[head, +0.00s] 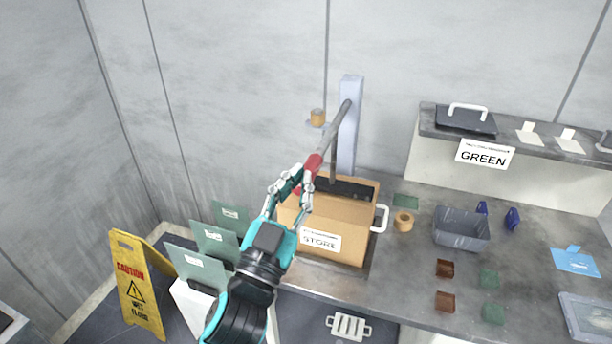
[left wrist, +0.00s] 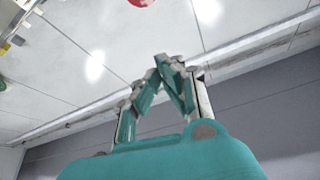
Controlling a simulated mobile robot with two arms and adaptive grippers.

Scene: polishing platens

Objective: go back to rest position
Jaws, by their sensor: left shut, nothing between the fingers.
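My left gripper (head: 297,180) comes in from the lower left in the head view, in front of the STORE box's left side. Its fingers are shut with nothing between them. In the left wrist view its fingertips (left wrist: 168,62) meet against a pale background. The red grip (head: 313,163) of a grey lever is just beyond the fingertips in the head view. A red piece (left wrist: 140,2) at the top of the left wrist view stands apart from the fingers. My right gripper is not in view.
The lever joins a pale post (head: 350,120) behind the cardboard STORE box (head: 345,220). A grey bin (head: 461,230) and small pads lie on the bench to the right. Green boards (head: 200,270) and a yellow wet-floor sign (head: 137,285) stand at the left.

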